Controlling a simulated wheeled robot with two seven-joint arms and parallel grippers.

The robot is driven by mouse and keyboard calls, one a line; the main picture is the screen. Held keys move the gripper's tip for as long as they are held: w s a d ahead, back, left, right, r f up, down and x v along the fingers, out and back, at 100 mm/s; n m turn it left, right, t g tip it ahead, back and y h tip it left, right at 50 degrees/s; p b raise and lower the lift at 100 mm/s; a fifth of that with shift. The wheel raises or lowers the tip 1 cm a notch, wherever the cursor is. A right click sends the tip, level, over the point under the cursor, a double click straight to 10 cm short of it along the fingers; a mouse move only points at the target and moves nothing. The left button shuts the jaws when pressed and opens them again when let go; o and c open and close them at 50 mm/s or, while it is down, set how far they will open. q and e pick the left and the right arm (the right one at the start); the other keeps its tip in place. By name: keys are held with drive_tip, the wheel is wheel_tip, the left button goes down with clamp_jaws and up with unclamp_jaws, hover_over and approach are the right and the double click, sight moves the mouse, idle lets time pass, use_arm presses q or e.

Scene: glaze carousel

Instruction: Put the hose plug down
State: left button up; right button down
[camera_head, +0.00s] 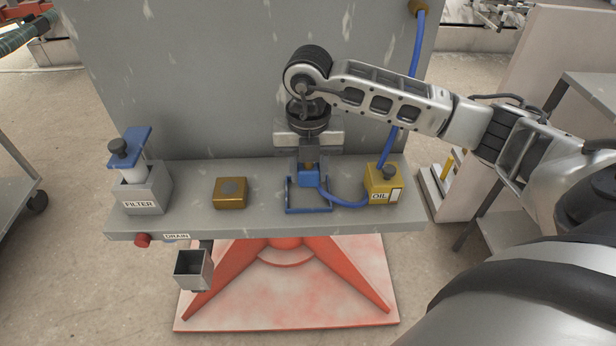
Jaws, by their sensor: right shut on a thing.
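The hose plug (309,179) is a blue block on the end of a blue hose (347,204). My right gripper (309,163) points down and is shut on the hose plug, from above. The plug is at a blue open frame (308,210) on the grey shelf (270,225). I cannot tell whether the plug rests in the frame or is just above it. The fingertips are partly hidden by the gripper's body. My left gripper does not show.
A yellow oil box (382,186) stands right of the frame. A brass block (230,193) and a grey filter housing (147,190) with a blue-handled top stand to the left. A grey cup (193,269) is below the drain. A grey panel (200,80) rises behind.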

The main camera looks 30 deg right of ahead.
sight(308, 183)
wheel_tip(308, 183, down, 2)
drive_tip(key=shift+s+f, duration=0.1)
drive_tip(key=shift+f, duration=0.05)
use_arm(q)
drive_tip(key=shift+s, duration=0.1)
use_arm(e)
drive_tip(key=shift+a+f, duration=0.1)
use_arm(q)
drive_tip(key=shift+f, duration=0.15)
use_arm(e)
drive_tip(key=shift+f, duration=0.1)
drive_tip(key=shift+f, duration=0.3)
drive_tip(key=shift+f+b, duration=0.25)
drive_tip(key=shift+b, duration=0.15)
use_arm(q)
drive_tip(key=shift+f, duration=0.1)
use_arm(e)
drive_tip(key=c, duration=0.9)
unclamp_jaws()
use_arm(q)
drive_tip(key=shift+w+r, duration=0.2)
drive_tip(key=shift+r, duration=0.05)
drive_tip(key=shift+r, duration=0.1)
use_arm(e)
drive_tip(key=shift+r, duration=0.15)
